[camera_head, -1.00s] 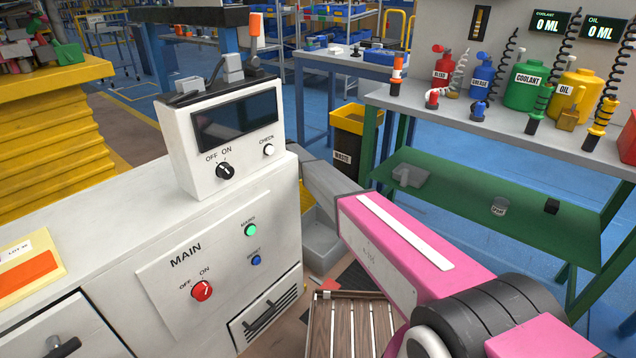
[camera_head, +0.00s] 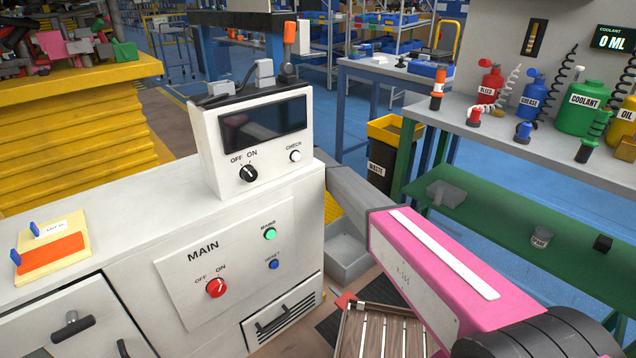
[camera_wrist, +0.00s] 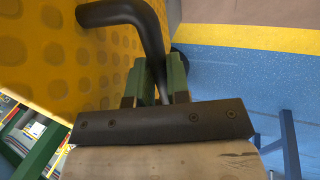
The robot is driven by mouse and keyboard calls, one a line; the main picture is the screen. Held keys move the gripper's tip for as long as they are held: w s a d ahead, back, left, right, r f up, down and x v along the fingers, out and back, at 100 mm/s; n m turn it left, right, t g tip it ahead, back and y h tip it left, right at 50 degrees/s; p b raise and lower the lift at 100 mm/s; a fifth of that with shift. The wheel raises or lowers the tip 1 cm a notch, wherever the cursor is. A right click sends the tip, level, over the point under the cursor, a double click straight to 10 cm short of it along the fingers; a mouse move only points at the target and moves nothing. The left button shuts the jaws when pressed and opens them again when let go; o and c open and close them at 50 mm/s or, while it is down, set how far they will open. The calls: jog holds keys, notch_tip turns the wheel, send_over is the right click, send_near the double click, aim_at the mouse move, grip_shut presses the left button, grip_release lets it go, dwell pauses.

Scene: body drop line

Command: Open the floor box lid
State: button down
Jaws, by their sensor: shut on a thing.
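The yellow floor box lid (camera_wrist: 60,60), with a raised dot pattern, fills the upper left of the wrist view. Its dark bent bar handle (camera_wrist: 125,10) comes in at the top and bends down between my green fingers. My gripper (camera_wrist: 158,78) is shut on this handle. A small yellow dotted patch, likely the same lid (camera_head: 335,205), shows beside the white cabinet in the head view. My pink arm reaches down behind the cabinet there, hiding the gripper and handle. The lid's exact tilt and the box inside cannot be made out.
The white MAIN cabinet (camera_head: 140,205) stands left of my arm. A grey bin (camera_head: 347,258) and a wooden slatted crate (camera_head: 385,330) are on the floor near the arm. A green-shelved bench (camera_head: 505,205) stands right, and a yellow waste bin (camera_head: 385,135) behind.

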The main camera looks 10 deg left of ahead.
jog(key=shift+w+d, duration=0.25)
jog(key=c, duration=1.1)
grip_release()
jog(key=shift+f, duration=0.1)
jog(key=shift+s+a, duration=0.1)
jog(key=shift+a, duration=0.05)
jog(key=shift+a+r, duration=0.15)
jog(key=shift+r, duration=0.5)
jog(key=v, duration=0.9)
jog(key=shift+r, duration=0.3)
